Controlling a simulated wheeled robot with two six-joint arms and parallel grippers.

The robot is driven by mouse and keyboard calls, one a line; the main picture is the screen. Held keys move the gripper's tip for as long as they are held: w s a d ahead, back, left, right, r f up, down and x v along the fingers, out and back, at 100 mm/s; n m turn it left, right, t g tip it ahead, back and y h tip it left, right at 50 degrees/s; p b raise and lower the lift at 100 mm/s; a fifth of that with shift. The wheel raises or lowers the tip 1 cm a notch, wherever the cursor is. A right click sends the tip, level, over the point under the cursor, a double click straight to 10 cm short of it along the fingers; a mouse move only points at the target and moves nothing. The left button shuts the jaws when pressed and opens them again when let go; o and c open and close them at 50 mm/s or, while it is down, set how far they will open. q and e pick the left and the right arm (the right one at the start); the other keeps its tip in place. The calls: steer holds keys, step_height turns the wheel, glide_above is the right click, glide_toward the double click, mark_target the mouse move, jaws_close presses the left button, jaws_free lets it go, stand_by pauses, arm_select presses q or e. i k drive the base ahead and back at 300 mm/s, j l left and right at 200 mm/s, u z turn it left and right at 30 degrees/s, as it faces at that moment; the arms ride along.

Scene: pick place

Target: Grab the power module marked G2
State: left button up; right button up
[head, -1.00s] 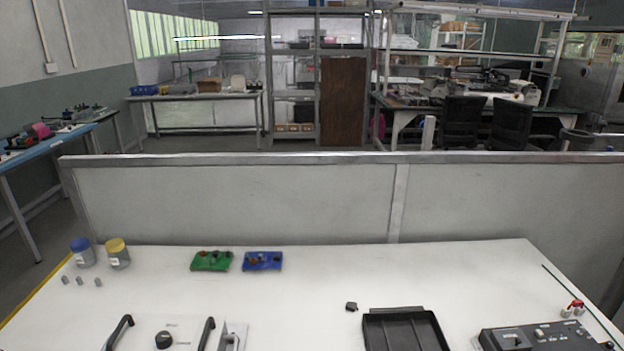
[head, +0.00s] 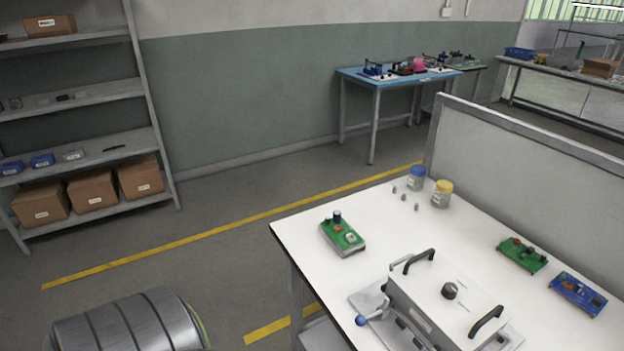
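I cannot read a G2 mark on anything in the head view, so I cannot tell which thing is the power module. Small box-like items sit on a shelf at the left: two blue ones (head: 42,160) and a grey one (head: 74,155). On the white table are a green board (head: 342,236) at the left, another green board (head: 522,255) and a blue board (head: 578,294) at the right. Neither of my grippers is in view.
The grey shelf rack (head: 75,95) holds several cardboard boxes (head: 92,190). The white table (head: 300,225) carries a metal fixture (head: 440,300) with black handles and two jars (head: 441,194). A ribbed grey cylinder (head: 125,325) stands at lower left. The floor between rack and table is clear.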

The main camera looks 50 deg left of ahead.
mark_target(341, 235)
steer(key=u, duration=1.35)
